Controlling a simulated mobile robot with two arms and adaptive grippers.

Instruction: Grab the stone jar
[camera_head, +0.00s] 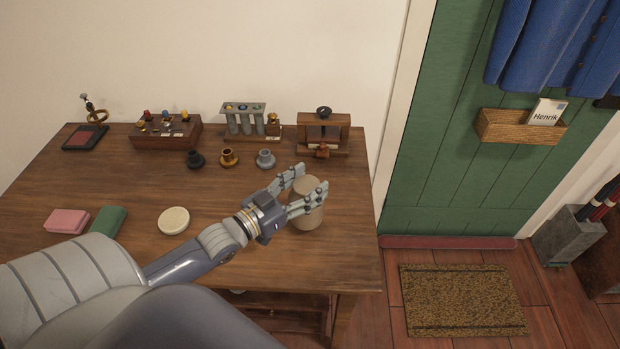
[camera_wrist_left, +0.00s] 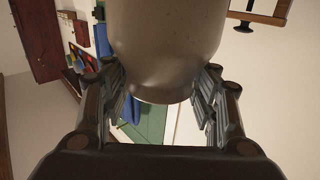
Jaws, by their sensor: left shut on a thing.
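The stone jar (camera_head: 308,207) is a beige-grey rounded jar near the right side of the wooden table (camera_head: 135,225). My left gripper (camera_head: 306,189) is shut on it, with fingers on both sides of its body. In the left wrist view the jar (camera_wrist_left: 168,45) fills the upper middle, between the two fingers of the gripper (camera_wrist_left: 162,95). The fingers hide part of the jar in the head view. I cannot tell whether its base touches the table. My right gripper is not in view.
A round pale lid or dish (camera_head: 173,220), a green block (camera_head: 108,221) and a pink block (camera_head: 67,221) lie at the left front. Small cups (camera_head: 229,157), a tube rack (camera_head: 244,118) and a wooden press (camera_head: 323,132) stand behind. The table's right edge is close to the jar.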

